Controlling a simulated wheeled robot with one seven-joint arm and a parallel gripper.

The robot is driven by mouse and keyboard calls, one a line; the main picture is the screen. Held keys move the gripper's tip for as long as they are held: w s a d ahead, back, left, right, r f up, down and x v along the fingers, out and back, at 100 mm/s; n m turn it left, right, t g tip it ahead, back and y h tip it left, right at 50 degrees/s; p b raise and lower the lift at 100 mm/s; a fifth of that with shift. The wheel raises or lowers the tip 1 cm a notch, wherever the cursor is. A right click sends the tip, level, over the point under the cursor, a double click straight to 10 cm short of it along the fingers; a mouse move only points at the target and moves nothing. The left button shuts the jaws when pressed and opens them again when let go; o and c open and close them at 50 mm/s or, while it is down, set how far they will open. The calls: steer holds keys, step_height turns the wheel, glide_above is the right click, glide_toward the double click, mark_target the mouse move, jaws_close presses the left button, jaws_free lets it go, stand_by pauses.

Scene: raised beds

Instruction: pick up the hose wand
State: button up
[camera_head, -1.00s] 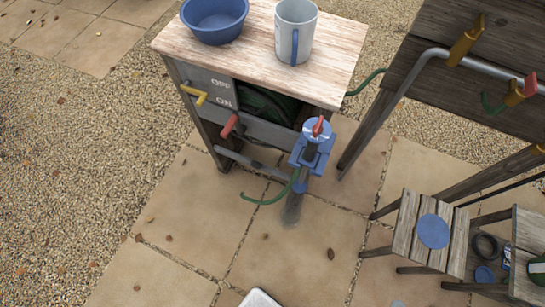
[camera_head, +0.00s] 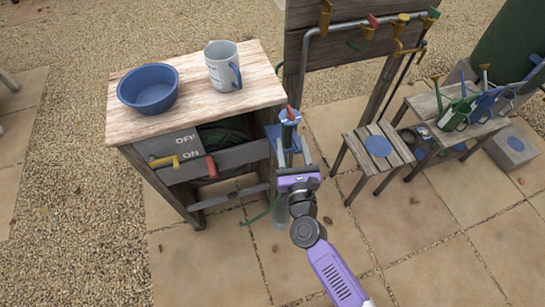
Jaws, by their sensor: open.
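What looks like the hose wand (camera_head: 290,117) stands upright at the right side of a wooden cabinet, with a round blue head and a red lever on top. A blue holder is around its upper part. A green hose curves by its lower end. My gripper (camera_head: 294,155), purple with pale fingers, is open in front of the wand, just below its head. Gripper and arm hide much of the wand's lower part. I cannot tell whether the fingers touch it.
The cabinet top (camera_head: 195,105) holds a blue bowl (camera_head: 148,90) and a grey mug (camera_head: 223,68). Yellow and red handles stick out of its front. A slatted stool (camera_head: 360,143) and a bench with green and blue tools (camera_head: 458,113) stand right. Paving in front is clear.

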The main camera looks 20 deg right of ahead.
mark_target(289, 137)
steer(key=w, duration=0.3)
steer(key=shift+w+d+f, duration=0.1)
steer(key=shift+w+d, duration=0.05)
steer(key=shift+d, duration=0.05)
steer(key=shift+w+d+f, duration=0.1)
steer(key=shift+w+d, duration=0.05)
steer(key=shift+w, duration=0.55)
steer(key=shift+w+d+f, duration=0.15)
steer(key=shift+w+d, duration=0.05)
steer(key=shift+w, duration=0.55)
steer(key=shift+w+d+f, duration=0.1)
steer(key=shift+w+d, duration=0.05)
steer(key=shift+w, duration=0.55)
jaws_close()
